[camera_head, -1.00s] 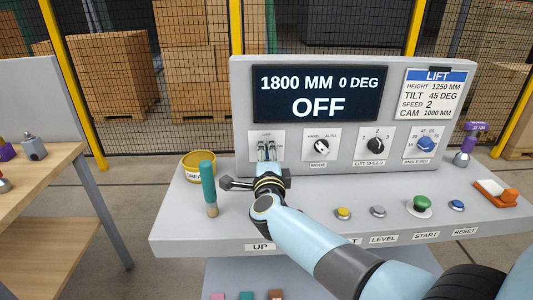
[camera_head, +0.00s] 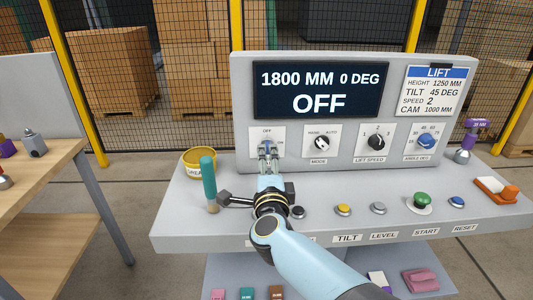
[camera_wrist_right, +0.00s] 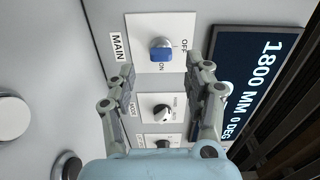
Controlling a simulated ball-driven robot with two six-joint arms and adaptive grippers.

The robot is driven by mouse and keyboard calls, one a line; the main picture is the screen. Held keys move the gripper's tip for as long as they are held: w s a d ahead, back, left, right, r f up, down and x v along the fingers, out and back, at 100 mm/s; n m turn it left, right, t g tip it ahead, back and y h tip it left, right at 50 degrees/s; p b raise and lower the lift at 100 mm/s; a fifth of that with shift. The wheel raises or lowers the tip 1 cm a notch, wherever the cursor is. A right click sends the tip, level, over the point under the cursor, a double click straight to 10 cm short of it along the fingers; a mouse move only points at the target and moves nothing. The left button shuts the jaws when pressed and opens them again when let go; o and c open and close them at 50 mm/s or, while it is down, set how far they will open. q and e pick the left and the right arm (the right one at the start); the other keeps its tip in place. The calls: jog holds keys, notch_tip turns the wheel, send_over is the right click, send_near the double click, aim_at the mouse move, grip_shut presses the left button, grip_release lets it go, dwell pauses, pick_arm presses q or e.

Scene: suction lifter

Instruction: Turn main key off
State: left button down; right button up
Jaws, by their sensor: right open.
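The main key (camera_head: 267,146) is a small blue key on a white plate marked OFF and ON, at the left of the console's upright panel. The display (camera_head: 320,91) reads OFF. My right gripper (camera_head: 268,156) is open, its fingers pointing at the key from the front. In the right wrist view its two fingertips (camera_wrist_right: 163,68) stand wide apart on either side of the key's line, with no visible contact. My left gripper is not in view.
Mode, lift speed and angle knobs (camera_head: 426,142) sit right of the key. A teal-handled brush (camera_head: 209,182) and a yellow grease tin (camera_head: 199,161) stand left of my right gripper. Several buttons (camera_head: 343,209) line the console's front shelf.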

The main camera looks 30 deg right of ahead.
jog(key=v, duration=0.6)
jog(key=shift+s, duration=0.15)
